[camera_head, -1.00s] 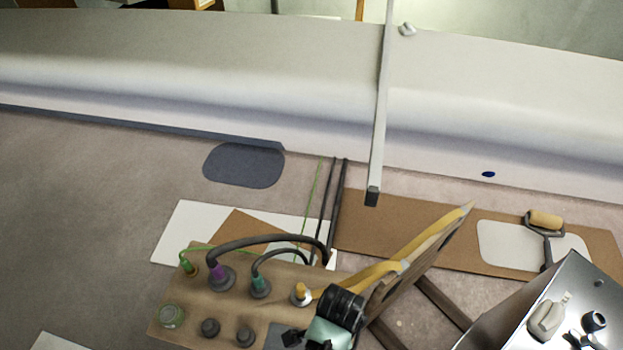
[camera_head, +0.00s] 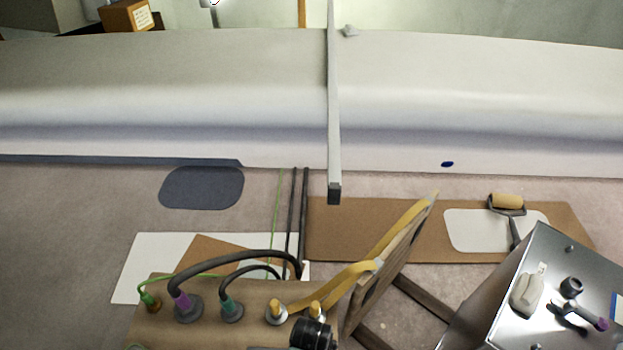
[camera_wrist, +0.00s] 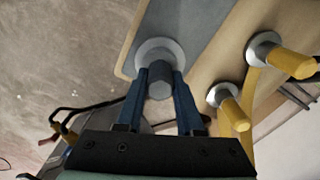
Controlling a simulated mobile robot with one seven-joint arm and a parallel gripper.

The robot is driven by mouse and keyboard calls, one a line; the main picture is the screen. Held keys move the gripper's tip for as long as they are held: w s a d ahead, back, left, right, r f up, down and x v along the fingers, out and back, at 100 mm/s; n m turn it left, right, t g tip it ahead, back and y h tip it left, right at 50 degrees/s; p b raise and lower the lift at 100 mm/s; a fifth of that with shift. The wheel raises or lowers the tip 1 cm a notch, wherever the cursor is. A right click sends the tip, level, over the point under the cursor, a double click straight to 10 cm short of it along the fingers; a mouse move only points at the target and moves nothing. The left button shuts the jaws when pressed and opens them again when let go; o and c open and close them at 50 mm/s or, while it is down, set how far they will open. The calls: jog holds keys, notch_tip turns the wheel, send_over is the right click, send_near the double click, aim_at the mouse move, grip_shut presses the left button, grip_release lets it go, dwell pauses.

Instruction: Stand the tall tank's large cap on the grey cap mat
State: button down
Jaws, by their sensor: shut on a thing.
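In the wrist view, my gripper (camera_wrist: 160,80) has its two blue fingers shut on the grey knob of a cap (camera_wrist: 160,86). The cap has a wide, pale round flange beyond the fingertips. A flat grey surface, which looks like the cap mat (camera_wrist: 212,25), lies behind the flange at the corner of a wooden board. I cannot tell whether the flange touches it or hangs just above. In the head view, only the dark top of my gripper shows at the bottom edge; the cap is not seen there. I cannot make out the tall tank for sure.
Two yellow-topped fittings (camera_head: 277,309) stand on the wooden board (camera_head: 255,287), close beside the gripper. Dark hoses (camera_head: 235,258) arch over its left part. A slanted wooden frame (camera_head: 385,275) and a metal box (camera_head: 540,265) with loose parts stand to the right.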

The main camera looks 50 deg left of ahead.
jog(key=shift+f, duration=0.2)
jog(key=c, duration=0.5)
grip_release()
jog(key=shift+r, duration=0.1)
jog(key=shift+c, duration=0.2)
notch_tip(320, 180, up, 12)
jog(key=p, duration=0.5)
jog(key=shift+r, duration=0.15)
